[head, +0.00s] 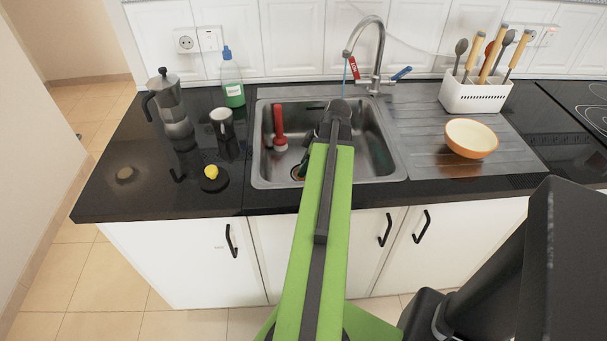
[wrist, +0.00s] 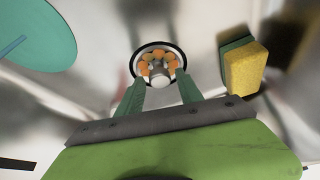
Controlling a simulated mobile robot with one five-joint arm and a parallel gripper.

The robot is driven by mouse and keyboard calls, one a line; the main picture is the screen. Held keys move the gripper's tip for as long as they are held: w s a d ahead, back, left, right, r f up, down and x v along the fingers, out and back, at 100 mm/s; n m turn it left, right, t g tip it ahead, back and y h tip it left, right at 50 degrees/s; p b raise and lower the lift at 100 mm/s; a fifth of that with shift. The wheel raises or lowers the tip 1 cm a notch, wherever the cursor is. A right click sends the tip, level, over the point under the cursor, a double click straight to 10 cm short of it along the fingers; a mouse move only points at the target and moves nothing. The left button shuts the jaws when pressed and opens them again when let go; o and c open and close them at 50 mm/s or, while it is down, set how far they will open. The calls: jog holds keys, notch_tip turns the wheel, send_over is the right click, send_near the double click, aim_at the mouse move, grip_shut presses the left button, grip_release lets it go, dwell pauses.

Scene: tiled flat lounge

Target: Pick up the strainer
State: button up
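The strainer (wrist: 158,48) shows in the wrist view as a round, dark-rimmed piece in the sink floor, with orange and green bits inside and a pale round knob at its near side. In the head view its dark rim (head: 297,173) shows partly in the sink, beside my green arm. My gripper (wrist: 161,78) has its two green fingers spread, one on each side of the knob, with the tips over the strainer's near part. I cannot tell whether they touch it. In the head view the fingers are mostly hidden behind my arm.
A yellow and green sponge (wrist: 243,68) lies right of the strainer; a teal disc (wrist: 35,38) is at left. The sink (head: 262,150) also holds a red-handled tool (head: 279,125). The faucet (head: 377,50) rises behind. A bowl (head: 471,138) stands on the drainboard.

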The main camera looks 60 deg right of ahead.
grip_shut()
jog(key=shift+r, duration=0.1)
jog(key=shift+r+p, duration=0.3)
jog(key=shift+p, duration=0.1)
jog(key=p+v, duration=0.2)
jog(key=w+p+v, duration=0.1)
jog(key=p+v, duration=0.1)
jog(key=shift+s+d+r+p, duration=0.1)
jog(key=shift+s+r+p, duration=0.1)
jog(key=shift+r+p, duration=0.25)
jog(key=s+d+r+p, duration=0.5)
jog(key=s+d, duration=0.1)
jog(key=s, duration=0.2)
jog(key=shift+s+r, duration=0.4)
